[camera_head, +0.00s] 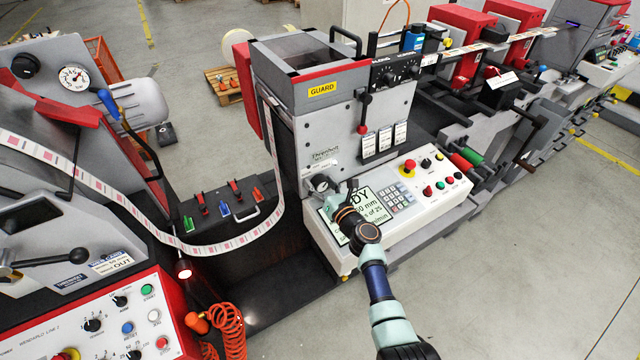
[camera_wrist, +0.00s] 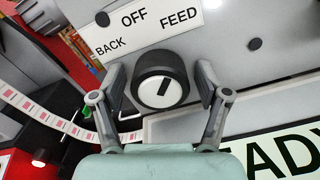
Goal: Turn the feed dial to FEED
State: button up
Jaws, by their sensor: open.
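The feed dial (camera_wrist: 160,82) is a round black knob with a pale face and a dark pointer line. It sits below a white plate (camera_wrist: 145,24) reading BACK, OFF and FEED. The line slants between lower left and upper right, its upper end leaning toward the FEED side; I cannot tell which end is the pointer. My gripper (camera_wrist: 159,84) is open, one finger on each side of the dial, with visible gaps.
A READY display (camera_wrist: 285,152) lies just below right of the dial; it shows in the head view beside a keypad (camera_head: 396,196). A panel with buttons and a red emergency stop (camera_head: 408,168) is to the right. The label web (camera_head: 130,205) hangs at left.

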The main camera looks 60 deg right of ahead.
jog(key=shift+s+a+r+p, duration=0.15)
jog(key=shift+s+a+p, duration=0.15)
jog(key=shift+s+p, duration=0.25)
jog(key=p+v, duration=0.3)
jog(key=v, duration=0.1)
jog(key=shift+p+v, duration=1.15)
jog(key=shift+v, duration=1.25)
